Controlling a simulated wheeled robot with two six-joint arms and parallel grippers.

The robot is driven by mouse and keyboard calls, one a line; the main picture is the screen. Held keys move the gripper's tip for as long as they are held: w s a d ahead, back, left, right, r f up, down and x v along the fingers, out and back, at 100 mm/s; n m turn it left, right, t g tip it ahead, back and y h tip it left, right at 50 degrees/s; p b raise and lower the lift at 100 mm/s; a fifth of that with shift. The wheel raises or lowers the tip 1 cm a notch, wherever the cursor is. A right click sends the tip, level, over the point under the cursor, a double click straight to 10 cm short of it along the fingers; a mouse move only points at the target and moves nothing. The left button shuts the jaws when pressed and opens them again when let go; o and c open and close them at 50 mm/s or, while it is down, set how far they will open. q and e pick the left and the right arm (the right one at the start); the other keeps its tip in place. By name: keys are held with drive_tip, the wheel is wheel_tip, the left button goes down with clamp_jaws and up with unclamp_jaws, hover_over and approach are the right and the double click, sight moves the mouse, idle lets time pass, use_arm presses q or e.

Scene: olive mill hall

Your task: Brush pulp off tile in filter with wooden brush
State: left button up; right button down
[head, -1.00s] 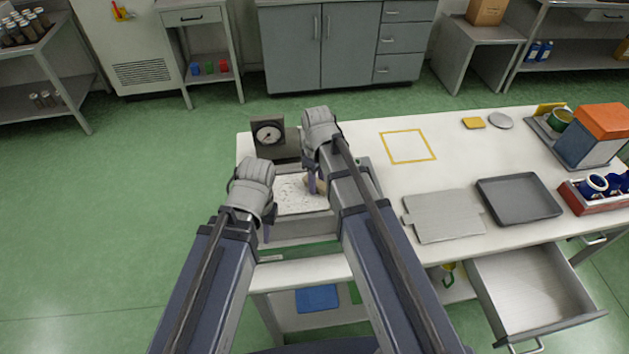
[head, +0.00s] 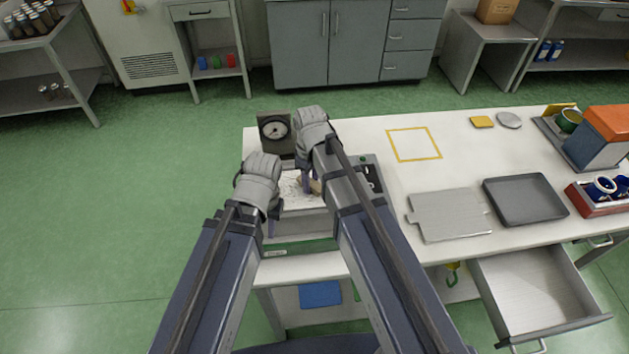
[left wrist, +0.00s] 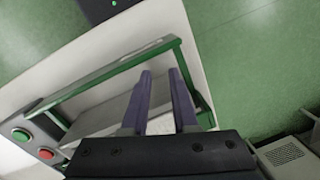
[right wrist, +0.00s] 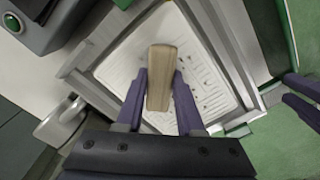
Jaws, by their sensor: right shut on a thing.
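The wooden brush (right wrist: 161,60) is a pale wooden block between the fingers of my right gripper (right wrist: 161,78). In the right wrist view it is over the white ribbed tile (right wrist: 118,75), which lies inside the grey metal filter frame (right wrist: 85,60). Dark pulp specks (right wrist: 206,84) are scattered on the tile. Whether the brush touches the tile is unclear. In the head view the tile (head: 300,203) is partly hidden by my arms. My left gripper (left wrist: 160,75) is open and empty at the filter's near left side, beside a green bar (left wrist: 115,68).
A dial gauge (head: 275,130) stands behind the filter. To the right lie a flat grey plate (head: 448,215), a dark tray (head: 525,200) and a yellow-outlined square (head: 414,144). An open drawer (head: 535,290) juts from the table front. Red and green buttons (left wrist: 33,140) are near the left gripper.

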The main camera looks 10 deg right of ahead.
sight(298, 190)
drive_tip(key=shift+a, duration=1.75)
drive_tip(key=shift+a, duration=0.15)
